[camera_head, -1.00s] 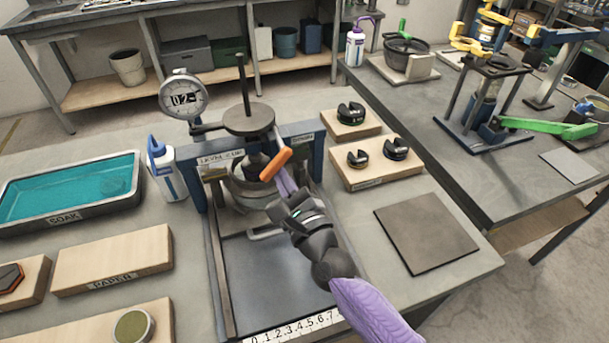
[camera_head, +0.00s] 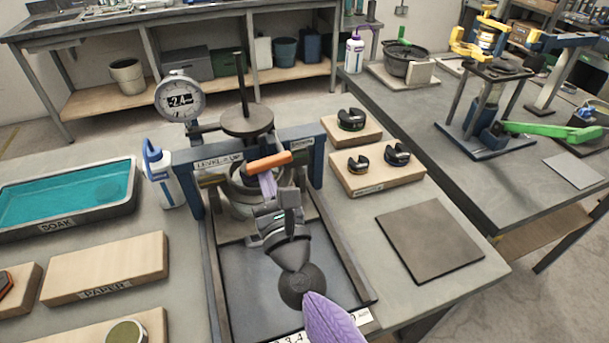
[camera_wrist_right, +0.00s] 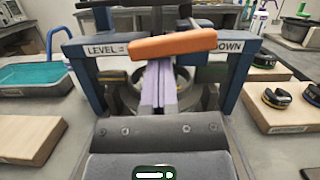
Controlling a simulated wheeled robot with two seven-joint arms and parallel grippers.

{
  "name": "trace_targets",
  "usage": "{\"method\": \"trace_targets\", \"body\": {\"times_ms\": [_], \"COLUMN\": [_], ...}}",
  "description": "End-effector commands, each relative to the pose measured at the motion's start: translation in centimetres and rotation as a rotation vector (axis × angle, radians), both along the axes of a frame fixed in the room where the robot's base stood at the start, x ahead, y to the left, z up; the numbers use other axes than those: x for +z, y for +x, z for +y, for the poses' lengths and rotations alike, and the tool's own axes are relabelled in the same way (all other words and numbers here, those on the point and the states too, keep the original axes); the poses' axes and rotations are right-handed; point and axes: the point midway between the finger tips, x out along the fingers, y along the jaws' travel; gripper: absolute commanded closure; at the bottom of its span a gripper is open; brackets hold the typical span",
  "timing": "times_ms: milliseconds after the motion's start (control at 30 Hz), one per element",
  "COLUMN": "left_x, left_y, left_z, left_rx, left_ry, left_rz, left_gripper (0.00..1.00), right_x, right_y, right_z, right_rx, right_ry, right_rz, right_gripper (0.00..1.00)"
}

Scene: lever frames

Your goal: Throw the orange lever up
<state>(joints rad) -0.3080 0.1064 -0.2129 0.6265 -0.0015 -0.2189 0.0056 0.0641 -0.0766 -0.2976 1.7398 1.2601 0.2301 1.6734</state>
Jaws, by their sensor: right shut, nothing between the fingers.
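The orange lever (camera_head: 270,161) is on the press frame, in front of the round plate. It lies nearly level, its right end a little higher. In the right wrist view the lever (camera_wrist_right: 172,46) crosses above my fingers. My right gripper (camera_head: 267,180) has lilac fingers, shut with nothing between them. Its fingertips (camera_wrist_right: 157,72) are right at the lever's underside; I cannot tell whether they touch. The frame's label (camera_head: 219,161) reads "LEVEL = UP" at left and "DOWN" at right. The lever's pivot is hard to make out. My left gripper is not in view.
A dial gauge (camera_head: 180,98) stands at the frame's left, beside a white bottle (camera_head: 166,178) and a teal soak tray (camera_head: 131,203). Wooden blocks with dark slotted pieces (camera_head: 377,173) are on the right. A dark flat mat (camera_head: 428,240) lies bare at front right.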

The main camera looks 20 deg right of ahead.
Motion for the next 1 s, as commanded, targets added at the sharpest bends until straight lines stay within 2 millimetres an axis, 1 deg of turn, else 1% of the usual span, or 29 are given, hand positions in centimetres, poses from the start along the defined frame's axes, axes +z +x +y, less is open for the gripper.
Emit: {"method": "trace_targets", "body": {"times_ms": [767, 867, 1000], "left_x": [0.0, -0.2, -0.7], "left_y": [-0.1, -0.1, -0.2], "left_z": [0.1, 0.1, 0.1], "left_rx": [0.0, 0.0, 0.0], "left_ry": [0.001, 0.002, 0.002], "left_rz": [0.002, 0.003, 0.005], "left_gripper": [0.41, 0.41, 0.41], "right_x": [0.1, -0.2, -1.1], "right_y": [-0.1, -1.0, -3.8], "right_z": [0.1, 0.1, -0.1], "right_rx": [0.0, 0.001, 0.002], "right_ry": [-0.003, -0.004, -0.005], "right_rz": [0.001, 0.002, 0.004], "right_gripper": [1.0, 1.0, 1.0]}}
